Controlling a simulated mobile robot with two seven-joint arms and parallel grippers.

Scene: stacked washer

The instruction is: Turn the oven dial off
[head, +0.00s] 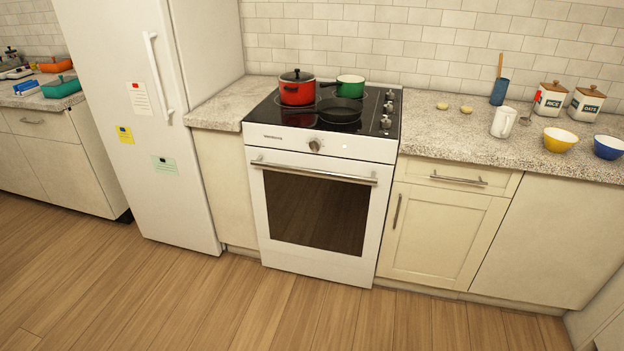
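The oven dial (315,145) is a round silver knob in the middle of the white front panel of the oven (320,210), just below the cooktop. Its exact angle is too small to tell. The oven door is shut, with a dark window and a horizontal silver handle (313,172) below the dial. Several small knobs (387,114) sit along the right side of the black cooktop. Neither of my grippers is in the head view.
A red pot (297,92), a green pot (350,85) and a black pan (339,110) stand on the cooktop. A white fridge (135,120) is at the left. Counters flank the oven. The wooden floor (250,310) in front is clear.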

